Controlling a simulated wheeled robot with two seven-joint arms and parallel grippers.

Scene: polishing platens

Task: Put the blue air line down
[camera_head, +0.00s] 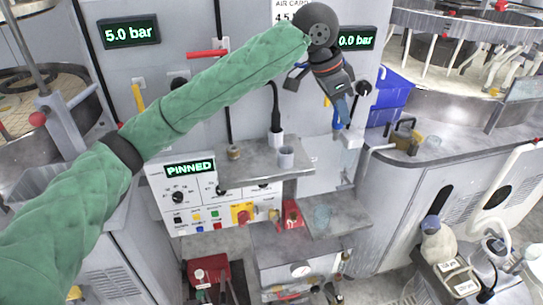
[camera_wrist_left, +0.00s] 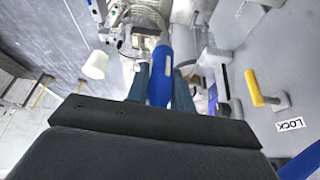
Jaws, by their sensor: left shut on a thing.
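My left gripper (camera_head: 346,112), at the end of a green-sleeved arm, hangs in front of the grey machine panel near the right-hand bar display. In the left wrist view the blue end of the air line (camera_wrist_left: 159,78) sits between the two dark fingers (camera_wrist_left: 161,88). Most of the line is hidden by the gripper. My right gripper is in neither view.
A blue bin (camera_head: 390,98) is to the right of the gripper. A yellow handle (camera_wrist_left: 262,92) beside a LOCK label (camera_wrist_left: 290,124) shows in the wrist view.

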